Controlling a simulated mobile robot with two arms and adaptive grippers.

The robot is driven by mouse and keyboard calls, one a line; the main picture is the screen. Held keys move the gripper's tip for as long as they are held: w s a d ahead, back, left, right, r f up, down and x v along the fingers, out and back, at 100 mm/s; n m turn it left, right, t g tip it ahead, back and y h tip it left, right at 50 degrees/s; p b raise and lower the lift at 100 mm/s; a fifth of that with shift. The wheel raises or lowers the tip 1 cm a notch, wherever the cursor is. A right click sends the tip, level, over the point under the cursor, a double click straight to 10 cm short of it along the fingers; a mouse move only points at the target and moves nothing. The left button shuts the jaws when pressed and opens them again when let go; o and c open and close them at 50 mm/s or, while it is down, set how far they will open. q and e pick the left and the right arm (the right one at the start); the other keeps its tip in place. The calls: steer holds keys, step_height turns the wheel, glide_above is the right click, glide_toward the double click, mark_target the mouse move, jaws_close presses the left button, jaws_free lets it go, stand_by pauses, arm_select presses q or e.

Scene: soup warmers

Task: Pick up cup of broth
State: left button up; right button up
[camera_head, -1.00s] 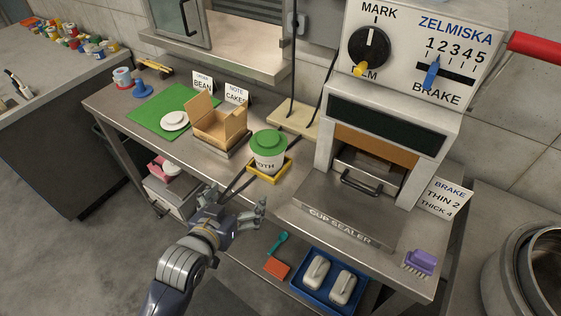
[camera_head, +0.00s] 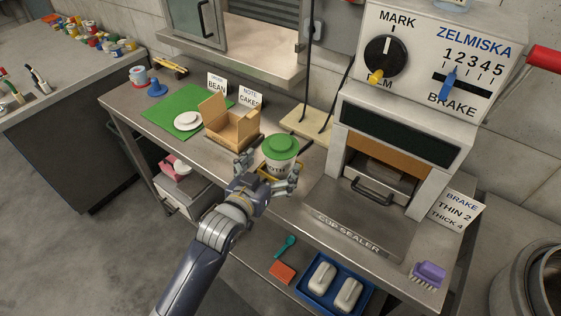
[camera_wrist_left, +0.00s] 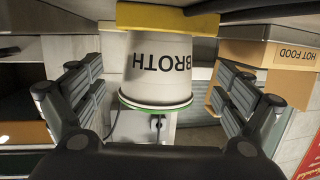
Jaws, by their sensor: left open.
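The cup of broth (camera_head: 281,152) is white with a green lid and stands upright on a yellow tray (camera_head: 262,168) on the metal counter. In the left wrist view, which is upside down, the cup (camera_wrist_left: 158,70) shows its BROTH lettering between the fingers, with the yellow tray (camera_wrist_left: 165,18) at its base. My left gripper (camera_head: 268,177) is open, with a finger on either side of the cup's front. Gaps show between the cup and both fingers in the wrist view. My right gripper is not in view.
An open cardboard box (camera_head: 232,128) stands close to the left of the cup. The cup sealer (camera_head: 350,215) is at the right. A green mat (camera_head: 180,118) with a white lid lies further left. A beige board (camera_head: 308,124) with dark rods is behind.

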arm_select(q)
steer(key=x, duration=0.5)
steer(key=shift+s+d+f+p, duration=0.15)
steer(key=shift+p, duration=0.2)
steer(key=c, duration=2.1)
steer(key=shift+c, duration=0.4)
